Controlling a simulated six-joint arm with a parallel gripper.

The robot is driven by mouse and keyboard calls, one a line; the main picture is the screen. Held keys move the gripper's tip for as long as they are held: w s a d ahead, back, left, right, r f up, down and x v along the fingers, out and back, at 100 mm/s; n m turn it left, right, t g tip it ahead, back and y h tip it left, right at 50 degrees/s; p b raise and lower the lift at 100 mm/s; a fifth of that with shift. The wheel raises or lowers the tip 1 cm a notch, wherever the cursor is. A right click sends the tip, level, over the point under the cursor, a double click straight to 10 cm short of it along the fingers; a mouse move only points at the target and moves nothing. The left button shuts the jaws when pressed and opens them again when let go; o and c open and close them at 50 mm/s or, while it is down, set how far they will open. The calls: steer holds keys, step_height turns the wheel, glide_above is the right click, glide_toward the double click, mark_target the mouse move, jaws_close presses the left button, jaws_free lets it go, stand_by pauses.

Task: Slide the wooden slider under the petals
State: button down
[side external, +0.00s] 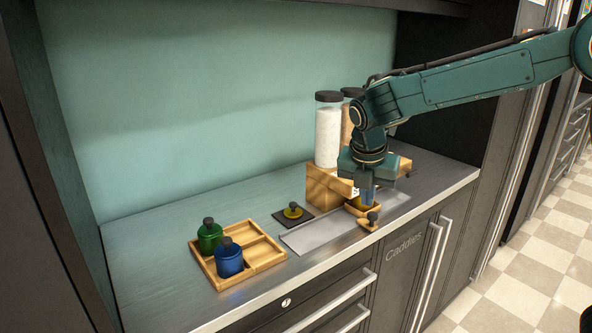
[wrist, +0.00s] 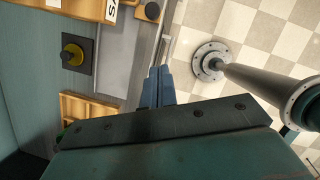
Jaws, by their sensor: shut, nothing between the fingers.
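The wooden slider (side external: 367,225), a small wooden piece with a dark round knob, sits on a grey metal strip (side external: 315,232) in front of the wooden stand. Its knobbed end shows at the top of the wrist view (wrist: 140,11). Something yellow shows in it, partly hidden by my gripper. Two dark-lidded jars stand on the stand: one with whitish contents (side external: 328,137), one brownish (side external: 346,128). I cannot tell which holds the petals. My gripper (side external: 366,200) points down over the slider, fingers shut and empty (wrist: 158,72). Whether it touches the slider is unclear.
The wooden stand (side external: 323,187) carries a partly hidden white label. Left of it lies a dark square pad (side external: 281,216) with a yellow, black-knobbed piece. A wooden tray (side external: 262,263) holds a green (side external: 210,237) and a blue container (side external: 229,260). The counter's front edge is close.

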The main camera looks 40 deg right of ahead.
mark_target(369, 216)
steer(key=x, duration=0.3)
steer(key=d+x, duration=0.1)
steer(key=x, duration=0.5)
steer(key=shift+w+d, duration=0.4)
steer(key=shift+w+d+f, duration=0.1)
steer(key=shift+w+d, duration=0.3)
steer(key=shift+d, duration=0.35)
steer(key=d, duration=0.4)
steer(key=shift+d, duration=0.1)
